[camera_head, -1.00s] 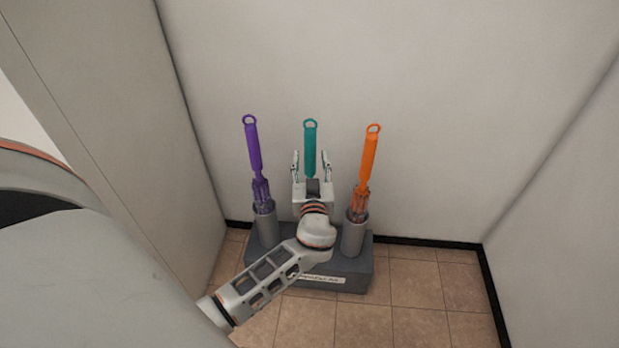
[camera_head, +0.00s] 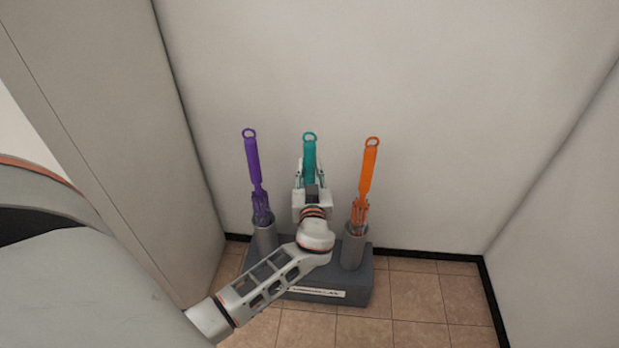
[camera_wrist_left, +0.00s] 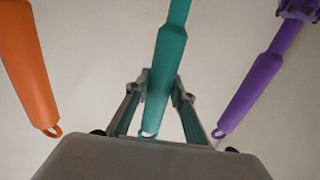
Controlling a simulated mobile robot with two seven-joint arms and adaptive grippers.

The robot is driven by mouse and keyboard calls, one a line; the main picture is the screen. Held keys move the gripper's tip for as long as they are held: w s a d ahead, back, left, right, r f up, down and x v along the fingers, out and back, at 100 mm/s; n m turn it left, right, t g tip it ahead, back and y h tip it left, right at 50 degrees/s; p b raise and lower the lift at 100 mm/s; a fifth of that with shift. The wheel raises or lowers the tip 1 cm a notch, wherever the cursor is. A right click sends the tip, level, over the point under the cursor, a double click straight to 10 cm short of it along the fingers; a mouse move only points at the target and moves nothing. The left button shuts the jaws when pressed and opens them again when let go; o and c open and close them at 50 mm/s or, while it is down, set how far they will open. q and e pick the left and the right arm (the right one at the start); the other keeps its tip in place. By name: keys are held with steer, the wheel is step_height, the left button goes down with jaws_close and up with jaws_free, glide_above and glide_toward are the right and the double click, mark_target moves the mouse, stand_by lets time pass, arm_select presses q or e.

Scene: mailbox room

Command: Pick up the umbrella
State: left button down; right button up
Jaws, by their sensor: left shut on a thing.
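My left gripper (camera_head: 312,172) is shut on the teal umbrella's handle. In the left wrist view the teal handle (camera_wrist_left: 166,70) runs between the fingers, with the purple handle (camera_wrist_left: 255,85) to the right and the orange handle (camera_wrist_left: 27,70) to the left. The teal umbrella's lower part is hidden behind my gripper. My right gripper is not in view.
The dark grey stand (camera_head: 355,288) has a label on its front and holds grey tubes, such as the right one (camera_head: 352,250). Walls close in behind and on both sides. The tiled floor (camera_head: 420,295) right of the stand is clear.

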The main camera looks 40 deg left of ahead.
arm_select(q)
step_height(320, 180, up, 7)
steer(key=shift+r+p, duration=0.2)
steer(key=shift+p, duration=0.7)
step_height(320, 180, up, 11)
steer(key=p, duration=0.2)
steer(key=shift+r+p, duration=0.15)
steer(key=shift+p, duration=0.2)
steer(key=shift+r, duration=0.4)
step_height(320, 180, up, 8)
steer(key=p, duration=0.4)
glide_above(310, 151)
steer(key=x, duration=0.2)
steer(key=shift+s+d, duration=0.1)
steer(key=shift+s, duration=0.1)
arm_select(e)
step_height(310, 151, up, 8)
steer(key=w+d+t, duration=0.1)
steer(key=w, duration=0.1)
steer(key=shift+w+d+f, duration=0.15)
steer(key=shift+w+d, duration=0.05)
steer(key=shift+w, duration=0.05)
arm_select(q)
steer(key=shift+f, duration=0.15)
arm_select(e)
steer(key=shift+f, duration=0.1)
